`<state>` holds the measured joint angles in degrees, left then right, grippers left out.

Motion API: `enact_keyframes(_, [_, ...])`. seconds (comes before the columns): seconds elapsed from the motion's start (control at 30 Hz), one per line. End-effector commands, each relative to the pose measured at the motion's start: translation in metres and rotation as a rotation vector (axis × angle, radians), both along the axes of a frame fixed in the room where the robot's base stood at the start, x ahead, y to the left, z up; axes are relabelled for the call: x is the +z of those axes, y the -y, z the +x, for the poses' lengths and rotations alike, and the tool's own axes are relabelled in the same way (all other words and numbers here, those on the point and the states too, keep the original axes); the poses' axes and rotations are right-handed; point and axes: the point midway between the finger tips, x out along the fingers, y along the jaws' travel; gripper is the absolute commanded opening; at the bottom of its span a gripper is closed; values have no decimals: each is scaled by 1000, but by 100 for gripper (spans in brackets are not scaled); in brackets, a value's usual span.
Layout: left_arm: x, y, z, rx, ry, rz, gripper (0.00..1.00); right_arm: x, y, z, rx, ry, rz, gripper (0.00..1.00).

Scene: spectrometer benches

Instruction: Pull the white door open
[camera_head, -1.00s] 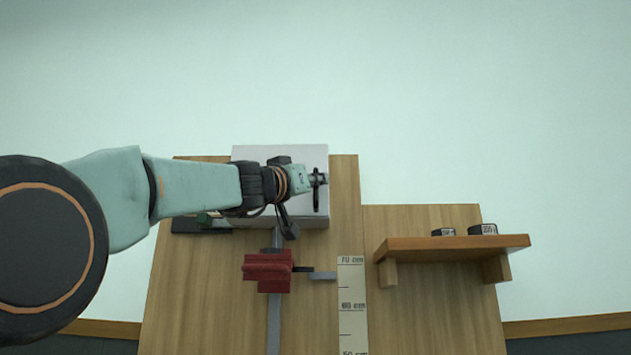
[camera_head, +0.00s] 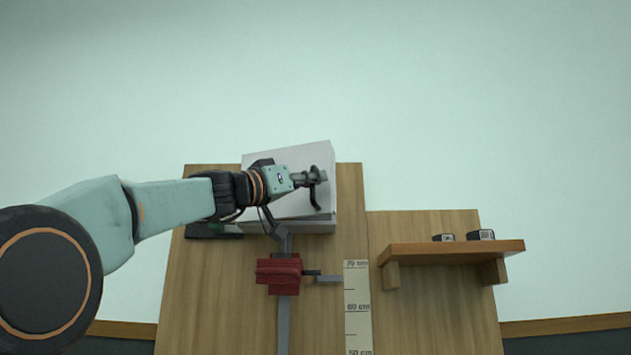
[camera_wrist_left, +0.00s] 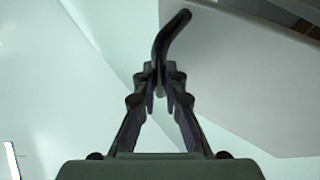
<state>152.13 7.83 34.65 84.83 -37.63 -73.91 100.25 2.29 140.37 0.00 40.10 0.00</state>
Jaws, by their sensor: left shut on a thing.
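The white door (camera_head: 303,157) is on the white box at the top of the wooden board. It stands slanted away from the box, partly open, and the box (camera_head: 322,228) shows as a strip below it. A dark curved handle (camera_head: 315,199) is at the door's right side. My left gripper (camera_head: 312,178) reaches it from the left and is shut on the handle. In the left wrist view the gripper (camera_wrist_left: 160,88) closes around the handle's lower part, with the grey-white door (camera_wrist_left: 250,85) to the right. My right gripper is out of view.
A red block (camera_head: 279,272) sits on a grey vertical rail below the box. A ruler strip (camera_head: 357,310) stands beside it. A wooden shelf (camera_head: 450,252) at the right carries two small dark items. The space above the box is clear wall.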

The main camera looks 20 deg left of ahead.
Motion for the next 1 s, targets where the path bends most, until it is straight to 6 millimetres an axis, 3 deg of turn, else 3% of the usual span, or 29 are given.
enact_keyframes(0.4, [-4, -10, -22, -188, -5, 4, 0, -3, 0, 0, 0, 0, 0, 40])
enact_keyframes(1.0, [-4, -20, -45, -331, -5, 5, 0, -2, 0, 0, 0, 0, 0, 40])
